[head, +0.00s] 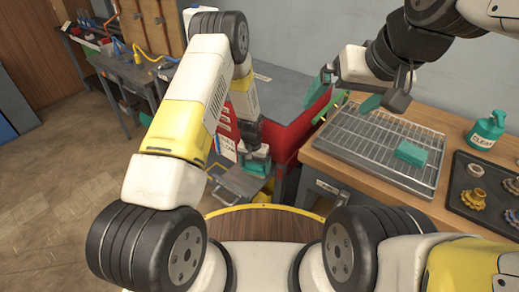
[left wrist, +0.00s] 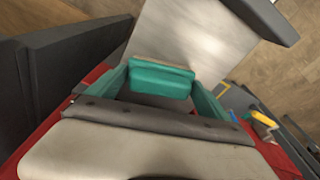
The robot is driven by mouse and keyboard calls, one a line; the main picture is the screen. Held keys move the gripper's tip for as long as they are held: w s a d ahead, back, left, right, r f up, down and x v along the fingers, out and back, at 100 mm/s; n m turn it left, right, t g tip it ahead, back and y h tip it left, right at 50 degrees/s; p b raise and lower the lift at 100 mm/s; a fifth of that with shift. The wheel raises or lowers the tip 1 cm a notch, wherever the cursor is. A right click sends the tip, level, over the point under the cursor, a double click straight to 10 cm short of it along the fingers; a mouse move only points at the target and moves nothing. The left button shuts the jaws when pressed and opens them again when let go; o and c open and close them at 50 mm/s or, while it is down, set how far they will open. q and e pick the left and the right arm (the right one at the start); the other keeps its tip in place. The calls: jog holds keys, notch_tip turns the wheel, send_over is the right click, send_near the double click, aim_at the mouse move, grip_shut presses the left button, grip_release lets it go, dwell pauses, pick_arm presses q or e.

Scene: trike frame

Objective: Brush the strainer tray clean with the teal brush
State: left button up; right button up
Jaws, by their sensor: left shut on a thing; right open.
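My left gripper (head: 256,158) is low beside the bench, left of it. In the left wrist view, its teal fingers are shut on a teal block with a thin tan edge (left wrist: 160,82), which looks like the teal brush. A grey plate (left wrist: 190,35) shows beyond it; in the head view it is just below the gripper (head: 238,182). The wire-grid strainer tray (head: 360,138) lies flat on the wooden bench. Another teal block (head: 411,153) rests on its right side. My right gripper (head: 349,88) is open and empty above the tray's far left corner.
A teal bottle (head: 487,130) stands on the bench right of the tray. A dark tray (head: 480,190) holds several gear-like parts. A red cabinet with a grey top (head: 285,95) stands left of the bench. Floor (head: 60,220) is clear at the far left.

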aim_at(262, 169)
pick_arm(q)
jog(key=shift+w+a, duration=0.75)
jog(key=shift+a, duration=0.3)
jog(key=shift+w+a, duration=0.7)
jog(key=shift+a, duration=0.35)
jog(key=shift+w+a, duration=0.75)
jog(key=shift+a, duration=0.3)
jog(key=shift+s+d+f, duration=0.15)
jog(key=shift+s+d, duration=0.65)
jog(key=shift+d, duration=0.15)
jog(key=shift+s+d+f, duration=0.15)
jog(key=shift+s+d, duration=0.6)
jog(key=shift+d, duration=0.2)
jog(key=shift+s+d+r, duration=0.1)
jog(key=shift+s+d, duration=0.5)
jog(key=shift+d, duration=0.3)
jog(key=shift+s+d+r, duration=0.1)
jog(key=shift+s+d, duration=0.55)
jog(key=shift+d, duration=0.25)
jog(key=shift+s+d+r, duration=0.1)
jog(key=shift+s+d, duration=0.5)
jog(key=shift+d, duration=0.3)
jog(key=shift+w+r, duration=0.1)
jog(key=shift+r, duration=2.95)
jog(key=shift+r, duration=1.5)
